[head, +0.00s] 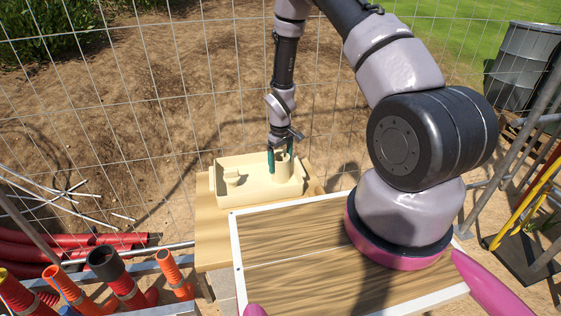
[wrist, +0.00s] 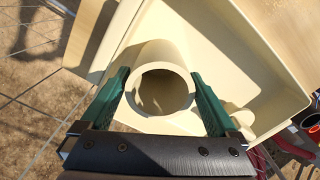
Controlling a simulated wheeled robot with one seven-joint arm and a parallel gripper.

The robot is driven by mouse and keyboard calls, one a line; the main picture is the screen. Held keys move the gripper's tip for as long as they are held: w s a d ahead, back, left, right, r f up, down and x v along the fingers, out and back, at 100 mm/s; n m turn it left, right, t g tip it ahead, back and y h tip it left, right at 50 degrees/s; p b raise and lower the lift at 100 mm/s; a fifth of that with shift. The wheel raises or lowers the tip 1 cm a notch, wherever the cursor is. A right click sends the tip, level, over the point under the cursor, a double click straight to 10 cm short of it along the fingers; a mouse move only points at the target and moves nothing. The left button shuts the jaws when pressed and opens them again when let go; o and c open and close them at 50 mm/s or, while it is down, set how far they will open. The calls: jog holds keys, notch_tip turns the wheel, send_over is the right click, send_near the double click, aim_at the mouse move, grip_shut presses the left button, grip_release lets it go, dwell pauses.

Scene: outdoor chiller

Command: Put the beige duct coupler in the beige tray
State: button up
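The beige duct coupler (wrist: 189,88) is a short, open-ended tube. In the wrist view its round open end faces the camera, and its body runs down into the beige tray (wrist: 240,48). In the head view the coupler (head: 282,164) is upright inside the right part of the tray (head: 258,193), partly hidden by the fingers. My gripper (wrist: 160,75) has a green finger against each side of the coupler and looks shut on it. In the head view the gripper (head: 280,158) points down into the tray. Whether the coupler's bottom touches the tray floor is hidden.
Another small beige piece (head: 234,177) lies in the tray's left part. The tray stands on a wooden bench (head: 213,250) by a wire fence (head: 160,80). A white-edged wooden top (head: 290,240) in front is clear. Orange and red tubes (head: 120,280) stand at lower left.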

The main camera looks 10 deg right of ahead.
jog(key=shift+r, duration=0.1)
jog(key=s+d+r+m+t, duration=0.1)
jog(key=s+r+m, duration=0.1)
jog(key=r, duration=1.1)
jog(key=s+d+r+m+t, duration=0.1)
jog(key=s+d+r, duration=0.1)
jog(key=r, duration=1.1)
jog(key=s+d+r+m+t, duration=0.1)
jog(key=s+r+m, duration=0.15)
jog(key=r, duration=1.05)
jog(key=s+r+m+t+y, duration=0.1)
jog(key=s+r+m+t, duration=0.1)
jog(key=s+r, duration=0.4)
jog(key=s+d+r+m+t+y, duration=0.1)
jog(key=s+r+m+t, duration=0.1)
jog(key=s+r, duration=0.5)
jog(key=s, duration=0.4)
jog(key=shift+s+m, duration=0.35)
jog(key=shift+s, duration=0.05)
jog(key=shift+d, duration=0.1)
